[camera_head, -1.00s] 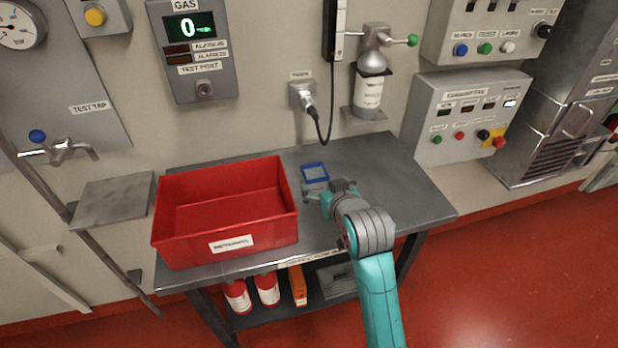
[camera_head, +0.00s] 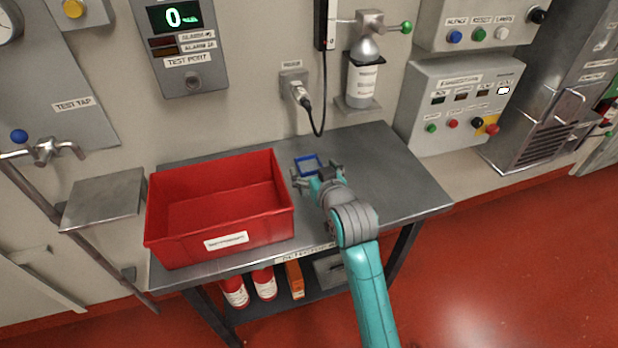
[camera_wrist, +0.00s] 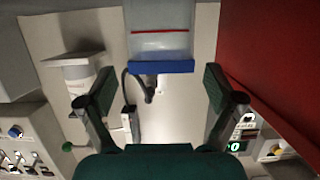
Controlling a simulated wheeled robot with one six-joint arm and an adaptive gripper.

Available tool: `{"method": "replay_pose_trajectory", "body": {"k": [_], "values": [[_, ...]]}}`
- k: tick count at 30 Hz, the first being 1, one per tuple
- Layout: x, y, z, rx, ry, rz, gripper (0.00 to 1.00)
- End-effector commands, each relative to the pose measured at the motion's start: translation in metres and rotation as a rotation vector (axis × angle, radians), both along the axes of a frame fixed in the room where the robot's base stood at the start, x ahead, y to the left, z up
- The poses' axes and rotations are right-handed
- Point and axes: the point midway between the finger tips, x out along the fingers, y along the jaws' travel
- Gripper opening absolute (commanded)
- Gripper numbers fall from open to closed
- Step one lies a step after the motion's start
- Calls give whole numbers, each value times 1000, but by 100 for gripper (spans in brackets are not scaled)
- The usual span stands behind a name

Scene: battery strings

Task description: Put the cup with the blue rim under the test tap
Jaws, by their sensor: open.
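The cup with the blue rim (camera_head: 308,161) stands on the metal bench beside the red bin, near the wall. In the wrist view the cup (camera_wrist: 160,44) is a clear, pale vessel with a red line and a blue rim, seen at the top centre. My gripper (camera_head: 318,176) is at the cup's near side. In the wrist view my gripper (camera_wrist: 160,90) has its fingers spread wide, one to each side below the blue rim, with visible gaps. The test tap (camera_head: 60,147) with a blue knob is on the wall at left, above a small metal shelf (camera_head: 103,199).
The red bin (camera_head: 220,240) stands on the bench (camera_head: 400,185) between my gripper and the tap. A gas cylinder (camera_head: 362,80) and a plugged cable (camera_head: 322,120) are on the wall behind. The bench's right side is clear.

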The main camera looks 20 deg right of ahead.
Motion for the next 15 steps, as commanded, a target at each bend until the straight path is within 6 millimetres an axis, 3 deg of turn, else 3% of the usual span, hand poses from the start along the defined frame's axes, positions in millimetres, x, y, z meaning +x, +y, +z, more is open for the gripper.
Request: {"method": "replay_pose_trajectory", "body": {"k": [6,15], "values": [[27,1,-10,0,-1,0,92],[33,2,-12,0,-1,0,92]]}}
